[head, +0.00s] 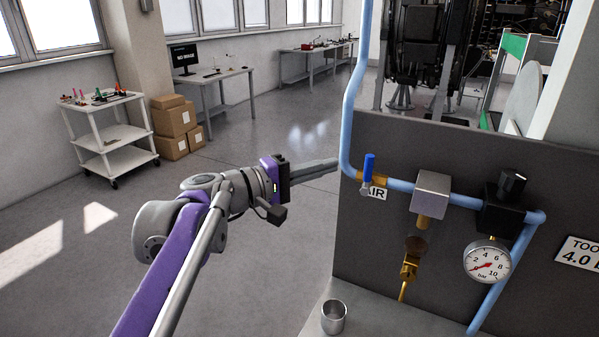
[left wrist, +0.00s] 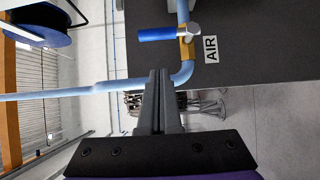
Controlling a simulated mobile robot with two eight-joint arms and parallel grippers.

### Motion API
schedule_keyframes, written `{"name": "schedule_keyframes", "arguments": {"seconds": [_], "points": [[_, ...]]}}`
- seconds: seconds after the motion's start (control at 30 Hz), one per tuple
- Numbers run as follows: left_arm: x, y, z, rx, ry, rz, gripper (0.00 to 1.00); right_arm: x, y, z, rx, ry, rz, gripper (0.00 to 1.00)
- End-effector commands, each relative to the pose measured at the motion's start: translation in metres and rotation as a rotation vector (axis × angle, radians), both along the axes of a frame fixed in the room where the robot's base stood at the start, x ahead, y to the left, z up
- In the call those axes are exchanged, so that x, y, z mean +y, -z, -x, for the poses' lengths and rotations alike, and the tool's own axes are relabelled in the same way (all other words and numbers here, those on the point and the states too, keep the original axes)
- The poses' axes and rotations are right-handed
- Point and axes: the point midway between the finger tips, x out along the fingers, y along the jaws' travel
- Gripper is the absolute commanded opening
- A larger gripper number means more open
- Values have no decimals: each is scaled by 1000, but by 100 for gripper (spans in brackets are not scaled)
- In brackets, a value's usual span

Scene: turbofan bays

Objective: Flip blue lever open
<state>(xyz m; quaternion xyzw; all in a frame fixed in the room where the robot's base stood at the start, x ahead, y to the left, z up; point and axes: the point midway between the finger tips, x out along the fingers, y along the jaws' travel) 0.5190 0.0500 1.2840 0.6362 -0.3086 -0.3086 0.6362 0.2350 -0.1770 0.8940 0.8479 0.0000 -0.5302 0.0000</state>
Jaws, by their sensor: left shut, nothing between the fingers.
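The blue lever (head: 369,167) stands upright on a brass valve (head: 364,178) in the light blue air pipe, at the left end of the grey panel. The lever also shows in the left wrist view (left wrist: 157,34), lying sideways there because that picture is rotated. My left gripper (head: 336,167) is shut and empty, its fingers pointing right toward the pipe, a little left of the lever. In the left wrist view the closed fingers (left wrist: 160,76) are below the lever and apart from it. My right gripper is not in view.
The vertical light blue pipe (head: 354,100) runs just left of the lever. An AIR label (head: 378,194), a pressure gauge (head: 487,260) and a brass fitting (head: 411,264) are on the panel. A metal cup (head: 333,317) stands below.

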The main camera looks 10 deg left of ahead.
Motion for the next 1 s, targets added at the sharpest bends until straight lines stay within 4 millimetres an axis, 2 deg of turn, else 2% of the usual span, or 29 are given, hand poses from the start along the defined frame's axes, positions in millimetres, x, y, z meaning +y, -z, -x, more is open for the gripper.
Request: {"name": "schedule_keyframes", "arguments": {"seconds": [0.1,0.3,0.77,1.0], "points": [[-21,-1,0,-1,5,1,0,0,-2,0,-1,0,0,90],[-40,0,2,1,2,1,0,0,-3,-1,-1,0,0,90],[-43,0,2,0,0,-1,0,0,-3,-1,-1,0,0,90],[-48,-4,3,-15,0,-42,0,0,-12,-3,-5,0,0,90]]}}
